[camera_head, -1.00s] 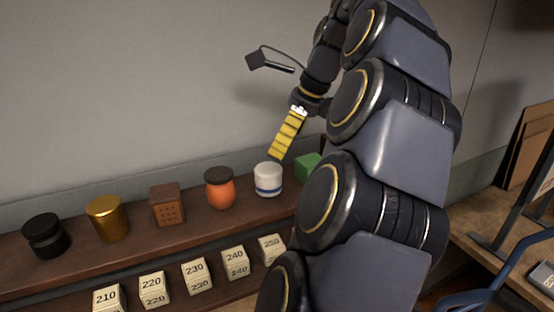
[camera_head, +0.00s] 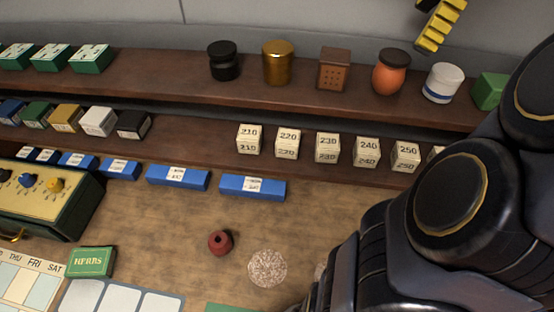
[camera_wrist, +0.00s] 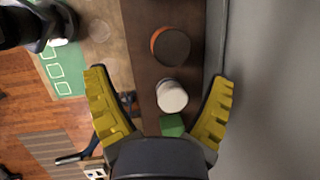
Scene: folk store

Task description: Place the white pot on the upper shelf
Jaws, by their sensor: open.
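The white pot (camera_head: 443,83), with a blue band, stands upright on the upper shelf (camera_head: 180,80), between an orange jar and a green block. My gripper (camera_head: 440,25) is at the top right of the head view, above and slightly left of the pot, and only partly in frame. In the wrist view my gripper (camera_wrist: 162,76) has its two yellow fingers spread wide. The white pot (camera_wrist: 172,96) appears between and beyond them, seen from above. The gripper is empty and apart from the pot.
The orange jar (camera_head: 391,72) with a dark lid and the green block (camera_head: 489,90) flank the pot closely. A perforated brown box (camera_head: 334,69), gold canister (camera_head: 278,62) and black jar (camera_head: 223,61) stand further left. Numbered blocks (camera_head: 328,147) line the lower shelf. The wall rises behind.

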